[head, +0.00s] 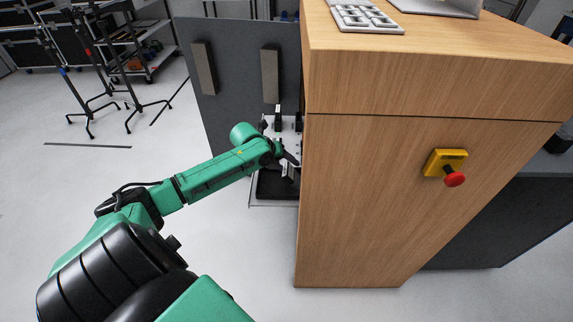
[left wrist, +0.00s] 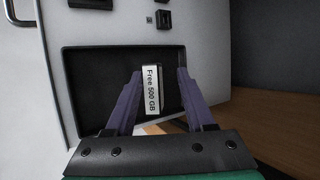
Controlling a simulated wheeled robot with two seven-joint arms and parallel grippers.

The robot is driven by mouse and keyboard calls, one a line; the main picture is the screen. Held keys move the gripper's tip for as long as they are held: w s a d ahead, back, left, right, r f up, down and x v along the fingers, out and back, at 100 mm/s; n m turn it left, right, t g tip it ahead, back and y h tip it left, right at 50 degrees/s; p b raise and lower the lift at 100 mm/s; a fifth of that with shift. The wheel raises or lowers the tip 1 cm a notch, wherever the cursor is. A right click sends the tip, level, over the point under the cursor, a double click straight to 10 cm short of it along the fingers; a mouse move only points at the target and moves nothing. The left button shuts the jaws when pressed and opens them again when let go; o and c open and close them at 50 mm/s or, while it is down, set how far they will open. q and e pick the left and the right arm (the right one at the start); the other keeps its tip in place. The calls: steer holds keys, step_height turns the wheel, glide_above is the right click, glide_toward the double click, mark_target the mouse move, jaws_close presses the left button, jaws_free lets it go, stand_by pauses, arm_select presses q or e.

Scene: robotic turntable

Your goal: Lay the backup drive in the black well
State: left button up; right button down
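The backup drive (left wrist: 152,90), a slim dark block with a white label reading "Free 500 GB", appears over the floor of the black well (left wrist: 88,85) in the left wrist view. I cannot tell for certain whether it rests on the floor. My left gripper (left wrist: 159,73) is open, with one purple finger on each side of the drive and a clear gap on the right side. In the head view the left gripper (head: 290,160) is above the black well (head: 270,187), partly hidden by the wooden cabinet. My right gripper is not in view.
The wooden cabinet (head: 350,200) stands close on the right of the left arm, with a yellow box and red button (head: 450,166). A dark panel (head: 235,70) stands behind. Black fittings (left wrist: 163,19) sit beyond the well. Open floor lies left.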

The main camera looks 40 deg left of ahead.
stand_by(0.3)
arm_select(q)
steer(key=p+v, duration=0.5)
steer(key=v, duration=0.9)
steer(key=shift+r, duration=0.2)
steer(key=shift+s+a, duration=0.15)
